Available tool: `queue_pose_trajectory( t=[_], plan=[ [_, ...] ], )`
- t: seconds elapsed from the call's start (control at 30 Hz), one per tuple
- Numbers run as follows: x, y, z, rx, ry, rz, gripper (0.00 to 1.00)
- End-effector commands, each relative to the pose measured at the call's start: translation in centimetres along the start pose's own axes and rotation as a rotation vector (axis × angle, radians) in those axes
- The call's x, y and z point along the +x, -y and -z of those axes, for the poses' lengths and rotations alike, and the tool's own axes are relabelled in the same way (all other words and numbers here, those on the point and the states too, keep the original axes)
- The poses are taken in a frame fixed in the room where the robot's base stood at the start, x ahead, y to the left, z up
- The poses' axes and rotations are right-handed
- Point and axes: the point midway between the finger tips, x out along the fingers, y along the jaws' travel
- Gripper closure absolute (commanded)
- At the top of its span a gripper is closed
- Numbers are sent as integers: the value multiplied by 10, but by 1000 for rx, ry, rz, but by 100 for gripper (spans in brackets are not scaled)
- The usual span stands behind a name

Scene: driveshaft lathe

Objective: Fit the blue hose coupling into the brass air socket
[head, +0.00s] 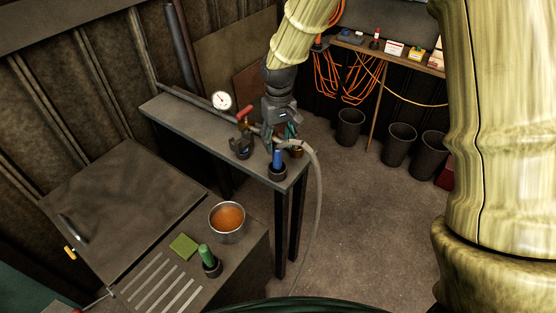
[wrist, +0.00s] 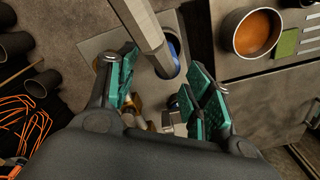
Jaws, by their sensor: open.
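The blue hose coupling (head: 277,159) stands upright in a dark round holder (head: 278,172) near the bench's right end. A grey hose (head: 318,185) leads from its top and arcs down to the right. In the wrist view the hose hides most of the coupling (wrist: 174,48). A brass fitting, seemingly the air socket (head: 297,153), sits just right of the coupling; part of it shows in the wrist view (wrist: 129,112). My gripper (head: 287,133) is open above the bench end, over the coupling and brass fitting. Its teal pads (wrist: 162,86) are apart, with nothing clearly held.
A pressure gauge (head: 221,100), a red-handled valve (head: 244,112) and a dark clamp-like part (head: 241,148) are left of my gripper. A bowl of orange liquid (head: 227,221) and a green cylinder (head: 206,254) stand on the nearer cabinet. Bins (head: 399,145) stand on the floor beyond.

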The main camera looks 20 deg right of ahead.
Motion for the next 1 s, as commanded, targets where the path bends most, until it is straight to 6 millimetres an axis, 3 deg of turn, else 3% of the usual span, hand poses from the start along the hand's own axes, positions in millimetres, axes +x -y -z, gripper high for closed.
queue_pose_trajectory(
  t=[0.17, 0.6, 0.97, 1.0],
  plan=[
    [7, 1, -2, 0, 3, -1, 49],
    [48, 5, -7, 2, 1, 0, 49],
    [53, 5, -7, 3, 0, 0, 49],
    [53, 5, -7, 3, 0, 0, 54]
  ],
)
